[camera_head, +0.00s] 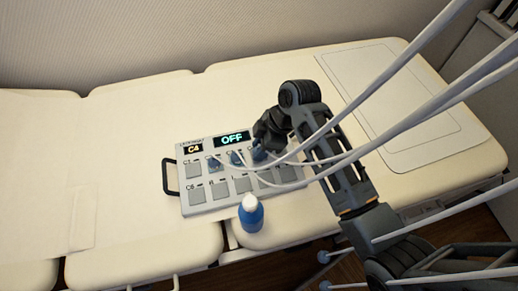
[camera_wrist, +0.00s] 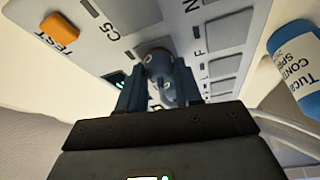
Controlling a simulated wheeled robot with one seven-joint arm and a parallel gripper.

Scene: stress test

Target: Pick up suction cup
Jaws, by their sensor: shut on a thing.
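Several blue suction cups with white cables sit along the upper row of a grey panel (camera_head: 228,201); the leftmost cup (camera_head: 214,163) and the middle cup (camera_head: 237,158) are clear of my gripper. My gripper (camera_head: 262,143) reaches down at the right end of these cups, beside the display reading OFF. In the wrist view my gripper (camera_wrist: 158,92) is shut on a blue-grey suction cup (camera_wrist: 157,63), which stands between the two dark fingers. The cup's lower part is partly hidden, and I cannot tell whether it still touches the panel.
A blue spray bottle (camera_head: 251,214) with a white cap stands at the panel's front edge; it also shows in the wrist view (camera_wrist: 296,62). White cables (camera_head: 370,147) cross over my arm. The cream couch (camera_head: 110,140) is clear left of the panel.

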